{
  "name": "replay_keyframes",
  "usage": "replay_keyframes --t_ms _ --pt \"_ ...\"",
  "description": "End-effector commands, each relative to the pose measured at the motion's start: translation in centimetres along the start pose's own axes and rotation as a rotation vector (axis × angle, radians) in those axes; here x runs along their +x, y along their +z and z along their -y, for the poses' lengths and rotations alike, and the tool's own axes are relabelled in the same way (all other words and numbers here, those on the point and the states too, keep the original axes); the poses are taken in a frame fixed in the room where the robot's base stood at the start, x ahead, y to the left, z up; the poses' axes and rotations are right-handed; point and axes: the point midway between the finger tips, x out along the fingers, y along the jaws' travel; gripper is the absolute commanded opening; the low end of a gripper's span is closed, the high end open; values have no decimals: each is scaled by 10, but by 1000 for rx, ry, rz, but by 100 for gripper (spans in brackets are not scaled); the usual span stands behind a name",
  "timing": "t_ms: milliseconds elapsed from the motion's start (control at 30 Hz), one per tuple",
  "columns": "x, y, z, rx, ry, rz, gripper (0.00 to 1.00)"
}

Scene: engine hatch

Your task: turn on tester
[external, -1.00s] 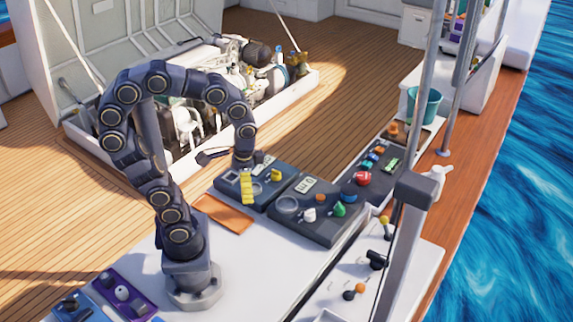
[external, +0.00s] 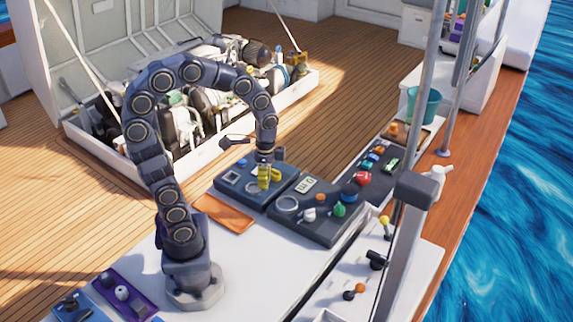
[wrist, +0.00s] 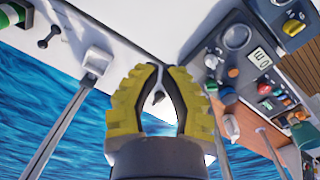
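No label is readable, so I cannot tell which device is the tester. One dark panel (external: 226,191) has a round ring and a yellow knob (external: 276,175). The neighbouring dark panel (external: 318,232) has a round gauge, a small display (external: 305,184), and white, green (external: 339,210) and blue knobs. Both panels also show at the upper right of the wrist view, with the display (wrist: 260,57) and yellow knob (wrist: 293,27). My gripper (external: 263,186) hangs over the first panel, close to the yellow knob; contact is unclear. Its yellow fingers (wrist: 163,69) converge at the tips, with nothing visibly held.
A third panel (external: 372,172) with red, blue and green parts stands beyond. An orange pad (external: 222,214) lies nearer my base. A metal post (external: 406,245) rises at the right. The open engine hatch (external: 200,125) is behind my arm.

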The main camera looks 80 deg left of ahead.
Motion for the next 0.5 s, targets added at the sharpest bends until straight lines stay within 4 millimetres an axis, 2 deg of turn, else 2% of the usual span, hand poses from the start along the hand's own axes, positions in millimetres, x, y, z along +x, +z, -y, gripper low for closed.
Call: replay_keyframes --t_ms 33,100,267,367,500 --pt "2 -9 21 26 2 -15 0" --pt "5 -18 52 83 -7 -41 0" --pt "18 -25 127 203 -38 -85 0" --pt "29 -19 178 270 -71 -109 0" --pt "51 8 247 357 -121 -115 0"
